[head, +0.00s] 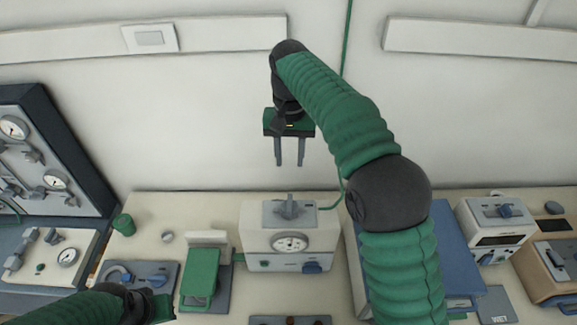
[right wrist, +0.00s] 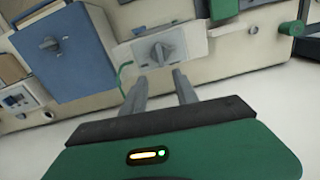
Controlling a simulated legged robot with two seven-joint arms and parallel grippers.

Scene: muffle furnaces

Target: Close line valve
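A grey valve handle (head: 289,208) sits on a light grey plate on top of a beige unit (head: 262,222) with a round gauge (head: 290,243) on its front. I take this handle for the line valve. My right gripper (head: 290,164) points down above and behind the handle, fingers apart and empty, not touching it. In the right wrist view the handle (right wrist: 160,52) shows just beyond and between the open fingertips (right wrist: 160,80). My left arm (head: 125,300) enters at the bottom left; its fingers cannot be made out.
A green device (head: 200,275) stands left of the unit, and a green cup (head: 124,224) is farther left. A blue box (head: 450,245) stands to the right, partly behind my right arm. A gauge panel (head: 45,160) stands at the far left. A green cord (head: 346,40) hangs on the wall.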

